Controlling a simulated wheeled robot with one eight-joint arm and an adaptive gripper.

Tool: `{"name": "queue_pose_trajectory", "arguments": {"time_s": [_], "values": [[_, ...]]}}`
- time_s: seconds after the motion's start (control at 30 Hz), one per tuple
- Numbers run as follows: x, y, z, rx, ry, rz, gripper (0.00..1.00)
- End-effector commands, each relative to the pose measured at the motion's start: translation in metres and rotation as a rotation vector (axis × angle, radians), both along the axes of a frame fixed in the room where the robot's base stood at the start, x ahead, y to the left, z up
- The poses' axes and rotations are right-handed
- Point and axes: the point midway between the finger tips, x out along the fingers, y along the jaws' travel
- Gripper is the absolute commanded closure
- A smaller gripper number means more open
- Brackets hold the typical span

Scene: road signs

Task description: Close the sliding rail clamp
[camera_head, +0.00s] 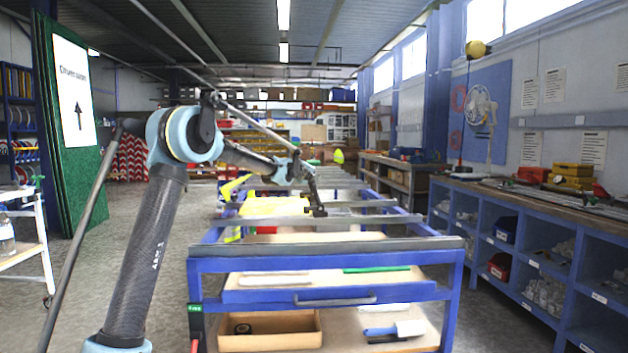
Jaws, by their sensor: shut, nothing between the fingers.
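A blue cart (325,265) stands ahead of me with several grey crosswise rails over its top, the nearest rail (327,247) along its front edge. Which part is the sliding rail clamp, I cannot tell for sure at this size. My gripper (319,212) hangs at the end of my arm, pointing down over the cart, close to a middle rail (350,220). It is shut and empty. Whether it touches the rail I cannot tell. My arm comes from the lower left and hides little of the cart top.
Yellow material (275,206) lies on the cart's left. The lower shelf holds a cardboard box (270,341) and a brush (397,330). A long blue shelf bench (520,250) runs along the right wall. A white trolley (22,245) stands left. Floor is free between cart and bench.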

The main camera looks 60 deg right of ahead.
Motion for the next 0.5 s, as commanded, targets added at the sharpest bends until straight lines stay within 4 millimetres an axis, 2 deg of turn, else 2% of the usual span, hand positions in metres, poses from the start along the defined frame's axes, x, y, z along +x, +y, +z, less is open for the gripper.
{"name": "queue_pose_trajectory", "arguments": {"time_s": [0.5], "values": [[0.0120,0.0060,0.0008,-0.001,-0.002,0.009,1.00]]}}
